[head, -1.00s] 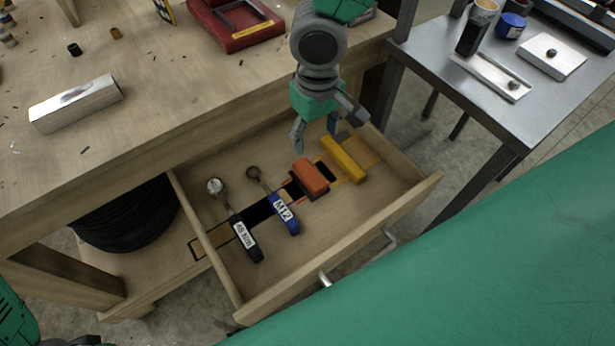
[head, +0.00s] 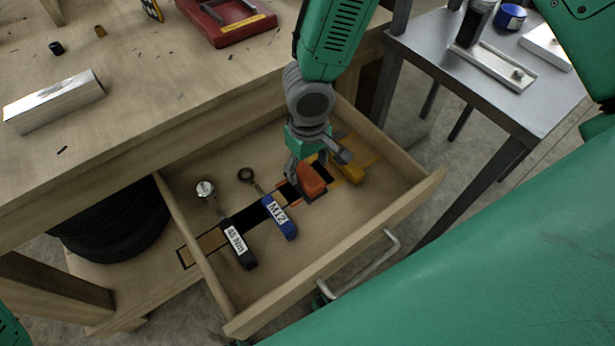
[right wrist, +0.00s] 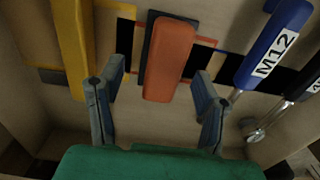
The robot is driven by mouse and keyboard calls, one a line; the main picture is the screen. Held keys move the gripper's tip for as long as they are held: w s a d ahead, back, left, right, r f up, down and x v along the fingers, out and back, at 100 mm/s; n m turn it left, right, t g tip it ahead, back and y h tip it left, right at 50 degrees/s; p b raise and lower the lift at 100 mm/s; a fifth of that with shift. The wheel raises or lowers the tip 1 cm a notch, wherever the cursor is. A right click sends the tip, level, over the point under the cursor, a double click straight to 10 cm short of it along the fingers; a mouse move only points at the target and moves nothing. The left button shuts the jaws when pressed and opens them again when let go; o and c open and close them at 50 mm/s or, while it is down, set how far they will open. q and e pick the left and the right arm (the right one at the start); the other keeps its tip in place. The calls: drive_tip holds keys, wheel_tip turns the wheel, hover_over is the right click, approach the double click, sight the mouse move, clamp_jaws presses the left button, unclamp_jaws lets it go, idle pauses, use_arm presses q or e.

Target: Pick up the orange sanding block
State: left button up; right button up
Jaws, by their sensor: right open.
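The orange sanding block (head: 313,180) lies in its dark cutout in the open drawer (head: 285,300). It also shows in the right wrist view (right wrist: 169,58), upper middle. My right gripper (head: 320,170) is open and empty, low over the block; its arm and fingers hide part of the block in the head view. In the right wrist view, the right gripper's fingers (right wrist: 158,85) point toward the block, one on each side, with gaps on both sides. My left gripper does not show.
The drawer walls and the bench edge above bound the space. A metal table (head: 470,85) stands at right.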

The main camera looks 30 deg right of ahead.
sight(303, 174)
drive_tip(key=f, duration=0.2)
drive_tip(key=shift+w+a+f, duration=0.15)
drive_tip(key=shift+a+f, duration=0.15)
drive_tip(key=shift+a, duration=0.05)
drive_tip(key=shift+a+f, duration=0.1)
drive_tip(key=shift+a, duration=0.1)
drive_tip(key=shift+d, duration=0.4)
drive_tip(key=c, duration=1.3)
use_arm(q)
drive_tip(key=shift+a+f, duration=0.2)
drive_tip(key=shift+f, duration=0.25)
